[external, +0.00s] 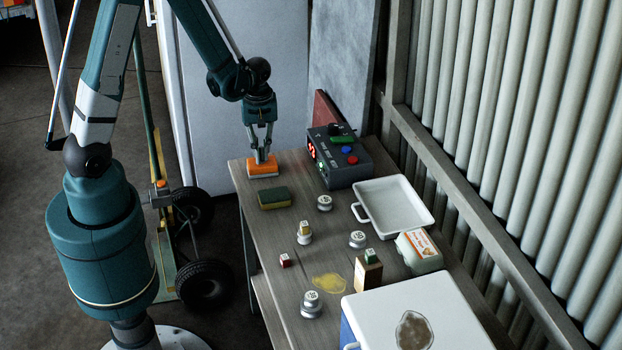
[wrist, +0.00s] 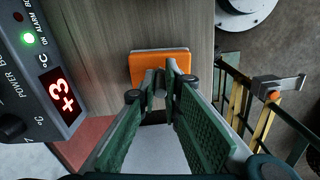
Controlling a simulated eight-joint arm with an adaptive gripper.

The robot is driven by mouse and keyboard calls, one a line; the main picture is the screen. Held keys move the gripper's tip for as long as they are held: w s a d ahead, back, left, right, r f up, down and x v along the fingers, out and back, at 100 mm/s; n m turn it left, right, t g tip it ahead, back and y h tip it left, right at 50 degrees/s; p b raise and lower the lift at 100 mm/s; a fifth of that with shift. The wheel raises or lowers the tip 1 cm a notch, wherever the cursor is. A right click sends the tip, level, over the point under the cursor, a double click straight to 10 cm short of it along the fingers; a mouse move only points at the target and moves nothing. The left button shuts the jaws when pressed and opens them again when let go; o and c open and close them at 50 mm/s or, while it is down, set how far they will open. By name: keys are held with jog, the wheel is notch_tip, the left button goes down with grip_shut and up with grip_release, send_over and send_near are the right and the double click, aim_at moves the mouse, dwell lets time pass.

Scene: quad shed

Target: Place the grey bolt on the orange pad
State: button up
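The orange pad (external: 262,171) lies flat at the far left end of the table. It also shows in the wrist view (wrist: 143,64), ahead of my fingertips. My gripper (external: 262,158) points down at the pad in the external view. In the wrist view, its fingertips (wrist: 161,75) close around a small dark grey piece, the grey bolt (wrist: 160,84). Most of the bolt is hidden between the fingers. I cannot tell whether its lower end touches the pad.
A control box (external: 340,158) with a red display stands right of the pad. A green-yellow sponge (external: 274,198) lies nearer. A white tray (external: 395,205), several weights, small blocks and a white-lidded box (external: 375,315) fill the nearer table. The table's left edge is close to the pad.

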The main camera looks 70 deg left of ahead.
aim_at(260, 146)
jog(key=o, duration=0.4)
jog(key=shift+r, duration=0.25)
notch_tip(260, 146, up, 12)
jog(key=p, duration=0.1)
jog(key=shift+p, duration=0.4)
dwell(0.4)
dwell(0.8)
jog(key=s+d+r+m+t, duration=0.3)
jog(key=s+d+r+m, duration=0.2)
jog(key=d+r+m, duration=0.3)
jog(key=s+d+r+m+t, duration=0.4)
jog(key=s+d+r+m, duration=0.2)
jog(key=d+r, duration=0.6)
jog(key=shift+d+r+m, duration=0.3)
jog(key=shift+d+m, duration=0.7)
